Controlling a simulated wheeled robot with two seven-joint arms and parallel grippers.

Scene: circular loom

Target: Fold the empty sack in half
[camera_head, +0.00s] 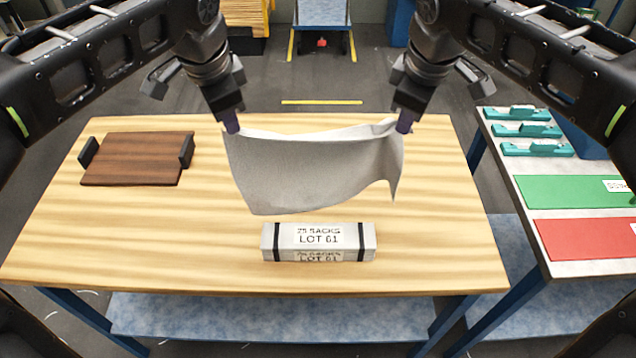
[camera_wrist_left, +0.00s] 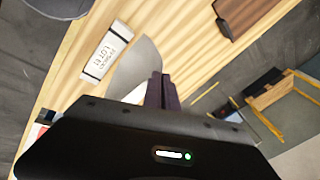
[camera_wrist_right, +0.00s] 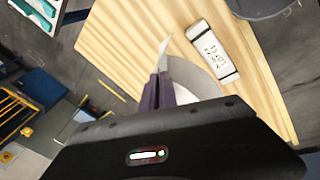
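The empty sack (camera_head: 310,170) is a grey-white cloth held up by its two upper corners above the wooden table. It hangs between my grippers, its lower edge curving near the table top; whether that edge touches cannot be told. My left gripper (camera_head: 232,128) is shut on its upper left corner. My right gripper (camera_head: 404,126) is shut on its upper right corner, where a narrow flap hangs down. The sack also shows beyond the fingers in the left wrist view (camera_wrist_left: 136,70) and in the right wrist view (camera_wrist_right: 190,78).
A strapped white bundle labelled "25 SACKS LOT 61" (camera_head: 318,242) lies in front of the sack. A dark wooden board with black handles (camera_head: 137,158) lies at the table's left. A side table at right holds teal parts (camera_head: 527,130), a green panel (camera_head: 575,191) and a red panel (camera_head: 590,239).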

